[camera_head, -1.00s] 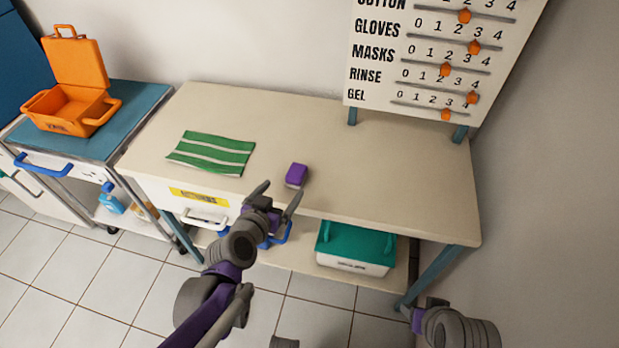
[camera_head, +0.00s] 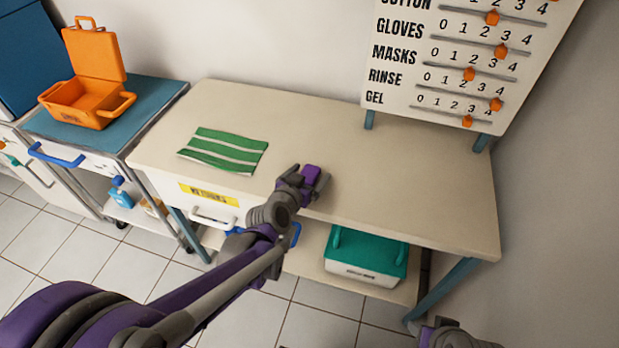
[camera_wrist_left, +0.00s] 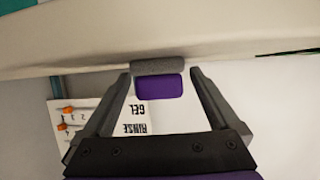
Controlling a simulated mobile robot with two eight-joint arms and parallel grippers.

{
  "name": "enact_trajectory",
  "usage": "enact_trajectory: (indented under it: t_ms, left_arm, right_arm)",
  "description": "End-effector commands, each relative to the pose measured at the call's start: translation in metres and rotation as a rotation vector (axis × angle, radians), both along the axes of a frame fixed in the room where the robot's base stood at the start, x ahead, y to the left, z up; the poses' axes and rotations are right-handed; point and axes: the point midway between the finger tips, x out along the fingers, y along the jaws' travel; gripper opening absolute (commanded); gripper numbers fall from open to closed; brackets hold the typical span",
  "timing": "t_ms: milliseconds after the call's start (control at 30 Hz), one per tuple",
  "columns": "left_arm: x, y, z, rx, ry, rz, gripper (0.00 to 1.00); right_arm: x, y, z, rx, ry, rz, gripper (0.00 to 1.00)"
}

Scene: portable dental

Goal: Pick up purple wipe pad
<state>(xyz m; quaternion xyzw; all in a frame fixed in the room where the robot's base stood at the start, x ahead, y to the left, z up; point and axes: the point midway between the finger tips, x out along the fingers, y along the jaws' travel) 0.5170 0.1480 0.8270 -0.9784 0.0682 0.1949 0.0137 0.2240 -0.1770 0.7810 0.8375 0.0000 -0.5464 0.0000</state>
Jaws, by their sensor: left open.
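The purple wipe pad (camera_head: 311,172) is a small purple block with a grey layer. It sits near the front edge of the beige table, right of the green striped cloth. My left gripper (camera_head: 308,177) is open and its fingers are spread on either side of the pad. In the left wrist view the pad (camera_wrist_left: 160,87) lies between the two open fingertips, with gaps on both sides. Part of the pad is hidden by the gripper in the head view. Of my right arm, only a grey and purple piece shows at the bottom edge.
The beige table (camera_head: 400,170) is mostly clear around the pad. A green striped cloth (camera_head: 223,151) lies to the left. An open orange case (camera_head: 88,100) stands on the side cart. A teal-lidded box (camera_head: 366,255) is on the lower shelf. A slider board (camera_head: 470,60) stands behind.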

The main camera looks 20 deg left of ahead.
Motion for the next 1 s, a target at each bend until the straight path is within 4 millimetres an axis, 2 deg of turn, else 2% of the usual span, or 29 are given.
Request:
enact_trajectory:
  t_ms: [167,667,867,1000]
  left_arm:
    - [0.0,0.0,0.0,0.0,0.0,0.0,0.95]
    - [0.0,0.0,0.0,0.0,0.0,0.0,0.05]
    - [0.0,0.0,0.001,0.0,0.0,0.0,0.05]
    - [0.0,0.0,0.013,0.0,-0.001,0.0,0.05]
  right_arm:
    - [0.0,0.0,0.0,0.0,0.0,0.0,0.55]
    - [0.0,0.0,0.0,0.0,0.0,0.0,0.55]
    - [0.0,0.0,0.001,0.0,0.0,0.0,0.55]
    - [0.0,0.0,0.005,0.0,-0.002,0.0,0.55]
